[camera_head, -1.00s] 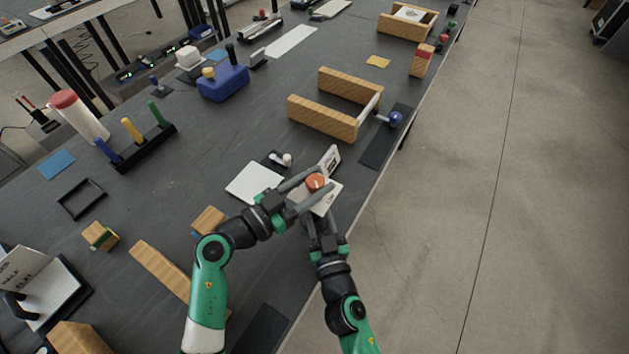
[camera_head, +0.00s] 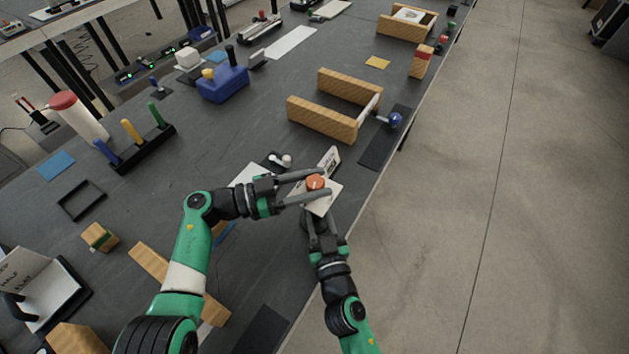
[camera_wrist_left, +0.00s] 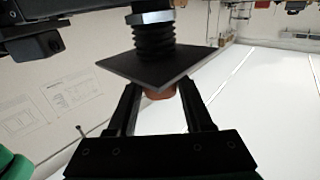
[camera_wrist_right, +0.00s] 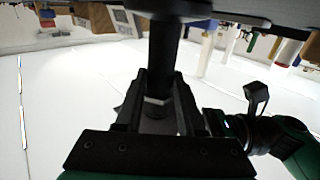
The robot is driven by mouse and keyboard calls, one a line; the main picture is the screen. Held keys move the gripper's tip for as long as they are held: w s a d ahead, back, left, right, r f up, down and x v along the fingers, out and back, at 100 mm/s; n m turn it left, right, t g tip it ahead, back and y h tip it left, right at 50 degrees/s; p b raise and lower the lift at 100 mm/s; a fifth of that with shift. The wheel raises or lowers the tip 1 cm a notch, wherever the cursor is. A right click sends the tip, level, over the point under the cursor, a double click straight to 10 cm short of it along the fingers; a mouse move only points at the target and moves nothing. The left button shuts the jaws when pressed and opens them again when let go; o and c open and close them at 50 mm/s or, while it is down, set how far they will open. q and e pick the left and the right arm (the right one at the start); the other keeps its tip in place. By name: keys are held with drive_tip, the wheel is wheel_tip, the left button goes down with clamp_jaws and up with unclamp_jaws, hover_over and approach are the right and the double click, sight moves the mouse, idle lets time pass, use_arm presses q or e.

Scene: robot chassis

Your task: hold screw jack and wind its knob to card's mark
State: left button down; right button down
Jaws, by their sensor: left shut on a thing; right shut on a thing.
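The screw jack's orange-red knob (camera_head: 315,182) sits above a white plate (camera_head: 322,205) in the head view. My left gripper (camera_head: 313,183) is shut on the knob, one finger on each side. The left wrist view shows the knob (camera_wrist_left: 158,93) between the fingers, with a dark plate (camera_wrist_left: 160,68) and threaded rod (camera_wrist_left: 153,38) above it in the picture. My right gripper (camera_head: 320,222) is shut on the screw jack below the plate; its dark post (camera_wrist_right: 164,60) shows between the fingers in the right wrist view. A small card (camera_head: 329,160) stands tilted behind the knob; its mark is unreadable.
A white board (camera_head: 250,175) lies on the table left of the jack, partly under my left gripper. A wooden frame with a blue-knobbed rod (camera_head: 394,120) stands behind. Wooden blocks (camera_head: 100,237) lie at left. The table edge runs close on the right.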

use_arm(q)
drive_tip(key=shift+f, duration=0.15)
drive_tip(key=shift+c, duration=1.5)
unclamp_jaws()
drive_tip(key=v, duration=1.2)
drive_tip(key=shift+a, duration=0.1)
